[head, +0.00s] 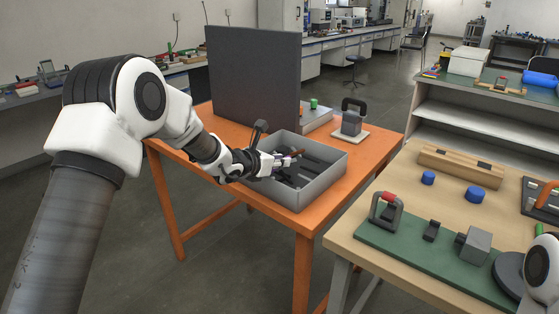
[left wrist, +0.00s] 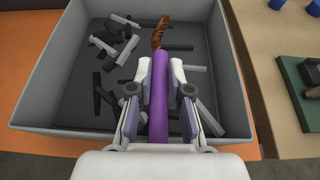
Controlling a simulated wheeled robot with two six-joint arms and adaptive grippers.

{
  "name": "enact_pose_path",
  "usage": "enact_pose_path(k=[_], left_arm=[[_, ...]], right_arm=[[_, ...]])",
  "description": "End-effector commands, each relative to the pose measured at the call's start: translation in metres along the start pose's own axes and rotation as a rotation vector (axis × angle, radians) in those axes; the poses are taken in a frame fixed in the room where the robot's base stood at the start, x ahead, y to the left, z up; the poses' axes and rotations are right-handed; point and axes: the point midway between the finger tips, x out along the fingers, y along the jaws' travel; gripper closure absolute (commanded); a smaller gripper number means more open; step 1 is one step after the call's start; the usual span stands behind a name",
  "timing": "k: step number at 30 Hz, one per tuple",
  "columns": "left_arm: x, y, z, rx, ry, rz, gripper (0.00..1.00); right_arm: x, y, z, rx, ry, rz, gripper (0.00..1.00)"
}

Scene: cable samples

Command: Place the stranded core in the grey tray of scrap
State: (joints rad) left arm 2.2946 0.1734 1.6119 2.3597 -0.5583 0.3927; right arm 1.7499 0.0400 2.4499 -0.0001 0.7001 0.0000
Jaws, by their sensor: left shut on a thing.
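The stranded core (left wrist: 158,95) has a purple sheath and a bare, twisted copper end. It also shows small in the head view (head: 288,159). My left gripper (left wrist: 160,85) is shut on its purple part, and the copper end points away from the gripper. The grey tray of scrap (head: 321,182) stands on the orange table; in the left wrist view its wall (left wrist: 242,75) surrounds dark and grey scrap pieces. The gripper and core are over the tray's interior; their exact height above the scrap is hard to tell. My right gripper is not in view.
A tall dark panel (head: 254,80) stands on the orange table (head: 372,158) behind my left arm. A grey block with a dark handle (head: 352,121) stands behind the tray. A wooden bench (head: 400,185) at the right holds a green mat (head: 405,245) and two blue discs.

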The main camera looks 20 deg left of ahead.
Motion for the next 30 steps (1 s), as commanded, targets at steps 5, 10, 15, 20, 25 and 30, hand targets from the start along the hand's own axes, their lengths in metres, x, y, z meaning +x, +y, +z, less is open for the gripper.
enact_pose_path(k=[5, 10, 15, 20, 25, 30], left_arm=[[0.002, 0.000, -0.005, 0.000, 0.000, 0.000, 1.00], [0.002, 0.000, -0.006, 0.000, 0.000, 0.000, 0.75], [0.002, 0.000, -0.005, 0.000, 0.000, 0.000, 0.57], [0.002, 0.000, -0.005, 0.000, 0.000, 0.000, 0.57], [-0.003, 0.000, 0.007, -0.001, 0.001, 0.000, 0.57], [-0.043, 0.001, -0.001, -0.006, -0.004, 0.001, 0.57]], right_arm=[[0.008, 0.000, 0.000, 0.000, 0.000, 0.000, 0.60], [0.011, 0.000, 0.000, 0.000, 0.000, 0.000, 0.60], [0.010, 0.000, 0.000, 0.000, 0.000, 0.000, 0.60], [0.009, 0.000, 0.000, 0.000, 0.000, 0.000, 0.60], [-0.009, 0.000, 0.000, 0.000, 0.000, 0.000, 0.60], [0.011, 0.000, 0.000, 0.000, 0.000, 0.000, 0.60]])
